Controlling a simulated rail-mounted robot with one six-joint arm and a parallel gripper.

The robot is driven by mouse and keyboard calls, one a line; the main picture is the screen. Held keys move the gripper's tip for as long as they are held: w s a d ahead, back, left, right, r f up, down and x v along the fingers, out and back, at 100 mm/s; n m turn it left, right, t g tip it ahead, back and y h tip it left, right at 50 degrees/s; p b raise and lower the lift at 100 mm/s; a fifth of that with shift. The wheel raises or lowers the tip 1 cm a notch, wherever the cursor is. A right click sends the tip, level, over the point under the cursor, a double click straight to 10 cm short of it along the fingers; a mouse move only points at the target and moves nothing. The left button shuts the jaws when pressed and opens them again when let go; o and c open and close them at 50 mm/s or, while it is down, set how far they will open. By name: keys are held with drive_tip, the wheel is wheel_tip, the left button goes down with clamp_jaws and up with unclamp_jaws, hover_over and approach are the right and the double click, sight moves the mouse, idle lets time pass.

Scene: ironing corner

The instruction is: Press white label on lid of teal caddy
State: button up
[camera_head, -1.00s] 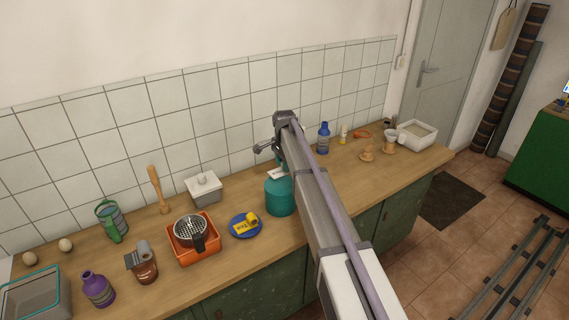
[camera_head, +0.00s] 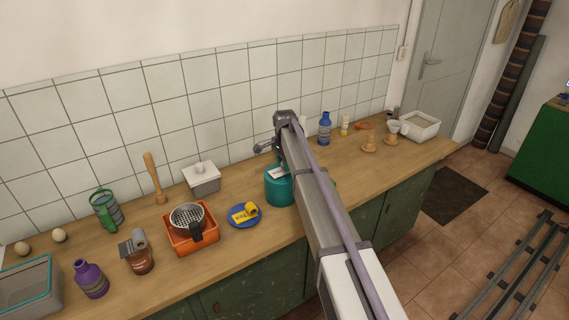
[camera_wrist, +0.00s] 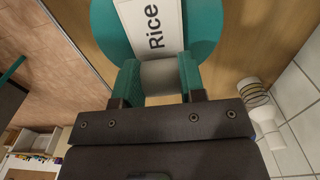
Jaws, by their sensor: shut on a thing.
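The teal caddy (camera_head: 279,188) stands on the counter, partly hidden by my arm. Its round teal lid (camera_wrist: 208,30) fills the top of the wrist view. The white label (camera_head: 277,173), printed "Rice", shows face up over the lid in the wrist view (camera_wrist: 150,28). Its near end has a grey rolled piece (camera_wrist: 160,77). My gripper (camera_wrist: 160,80) is shut on that roll, one teal finger on each side. The label lies at or just above the lid; I cannot tell whether it touches. In the head view my arm mostly hides the fingers.
A blue plate (camera_head: 233,222) with a yellow label (camera_head: 244,213) sits left of the caddy. An orange tub (camera_head: 193,246) with a strainer is farther left. A blue bottle (camera_head: 324,130) stands to the right, near the tiled wall. Some bare counter lies right of my arm.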

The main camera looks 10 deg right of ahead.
idle(0.3)
drive_tip(key=o, duration=1)
wheel_tip(320, 180, up, 11)
drive_tip(key=p, duration=1)
drive_tip(key=shift+f+p, duration=0.15)
drive_tip(key=shift+p, duration=0.25)
